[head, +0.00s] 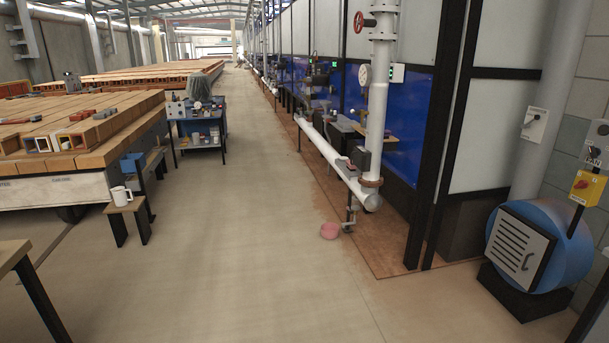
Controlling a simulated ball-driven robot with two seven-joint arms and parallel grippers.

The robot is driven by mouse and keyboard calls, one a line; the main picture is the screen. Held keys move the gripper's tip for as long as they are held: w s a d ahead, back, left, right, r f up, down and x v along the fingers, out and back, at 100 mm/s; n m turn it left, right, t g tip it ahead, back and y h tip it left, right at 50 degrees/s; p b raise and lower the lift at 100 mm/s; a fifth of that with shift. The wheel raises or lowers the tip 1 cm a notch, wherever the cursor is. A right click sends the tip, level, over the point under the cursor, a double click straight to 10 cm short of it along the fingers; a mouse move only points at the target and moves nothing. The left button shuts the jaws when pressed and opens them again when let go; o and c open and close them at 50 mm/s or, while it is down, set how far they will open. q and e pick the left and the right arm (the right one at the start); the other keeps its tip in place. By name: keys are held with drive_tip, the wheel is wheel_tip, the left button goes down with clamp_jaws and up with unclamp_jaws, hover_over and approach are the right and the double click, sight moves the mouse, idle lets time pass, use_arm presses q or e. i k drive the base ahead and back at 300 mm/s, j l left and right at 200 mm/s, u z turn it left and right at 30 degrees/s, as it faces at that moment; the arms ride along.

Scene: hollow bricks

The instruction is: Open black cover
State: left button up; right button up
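A round blue machine (572,235) stands on the floor at the right edge of the head view. On its front is a louvred grey-white panel (518,250) with a black border and a dark handle at its right side. The panel looks closed. No plainly black cover stands out; I cannot tell whether this panel is the one named. Black boxes (361,160) sit by the pipe in the middle, too small to show a lid clearly. Neither of my grippers is in view.
A wide aisle of bare floor (240,240) runs ahead. A pink bowl (330,230) lies under the white pipe (376,100). On the left are stacked bricks (100,125), a small bench with a white mug (121,195), and a blue cart (198,128).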

sight(357, 155)
drive_tip(key=i+l, duration=0.1)
drive_tip(key=i, duration=2.3)
drive_tip(key=j+u, duration=0.05)
drive_tip(key=j, duration=0.05)
